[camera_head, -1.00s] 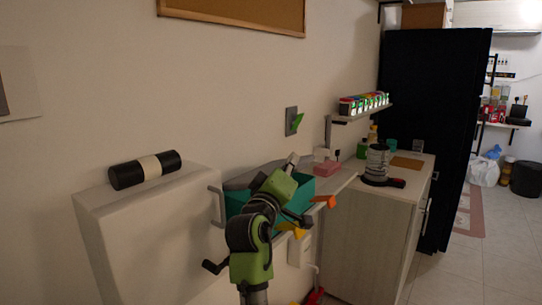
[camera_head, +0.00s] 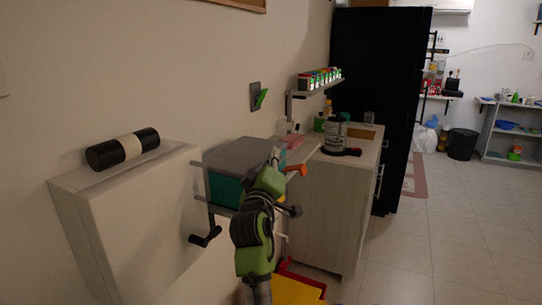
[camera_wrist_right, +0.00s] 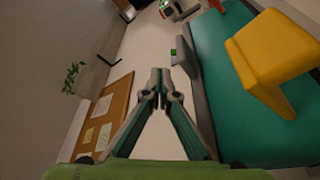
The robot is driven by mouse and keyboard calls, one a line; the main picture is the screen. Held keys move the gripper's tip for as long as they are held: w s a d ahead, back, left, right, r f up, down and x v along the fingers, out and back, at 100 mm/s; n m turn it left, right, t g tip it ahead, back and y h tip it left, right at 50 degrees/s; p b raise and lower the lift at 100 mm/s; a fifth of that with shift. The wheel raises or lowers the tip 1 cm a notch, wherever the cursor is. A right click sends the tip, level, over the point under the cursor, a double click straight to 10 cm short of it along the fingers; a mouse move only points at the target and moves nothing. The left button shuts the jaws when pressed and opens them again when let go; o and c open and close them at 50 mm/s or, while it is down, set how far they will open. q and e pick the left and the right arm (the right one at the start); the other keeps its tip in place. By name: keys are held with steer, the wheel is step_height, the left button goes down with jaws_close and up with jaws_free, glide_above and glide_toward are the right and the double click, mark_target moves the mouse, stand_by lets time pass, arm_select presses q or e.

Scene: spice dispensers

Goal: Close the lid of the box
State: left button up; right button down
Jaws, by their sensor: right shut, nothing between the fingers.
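The box (camera_head: 226,190) is teal and sits in a wall rack in the head view, right of the white cabinet. Its grey lid (camera_head: 238,155) lies across the top, and the inside is not visible. I cannot tell whether the lid is fully seated. My right gripper (camera_head: 281,154) is at the right end of the lid, fingers shut and empty; contact is unclear. In the right wrist view the closed fingertips (camera_wrist_right: 160,88) point away from the camera, and a teal surface (camera_wrist_right: 225,125) is on the right. My left gripper is not in view.
A white cabinet (camera_head: 125,225) with a black-and-white roll (camera_head: 123,148) on top stands left. The counter (camera_head: 325,205) with a kettle-like vessel (camera_head: 334,135) is right, below a shelf of spice dispensers (camera_head: 320,78). A yellow piece (camera_wrist_right: 272,55) is near the fingers.

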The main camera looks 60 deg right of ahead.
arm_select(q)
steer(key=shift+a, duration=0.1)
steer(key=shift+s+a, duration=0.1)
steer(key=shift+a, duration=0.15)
arm_select(e)
steer(key=v, duration=0.7)
steer(key=shift+a, duration=0.3)
steer(key=shift+f, duration=0.1)
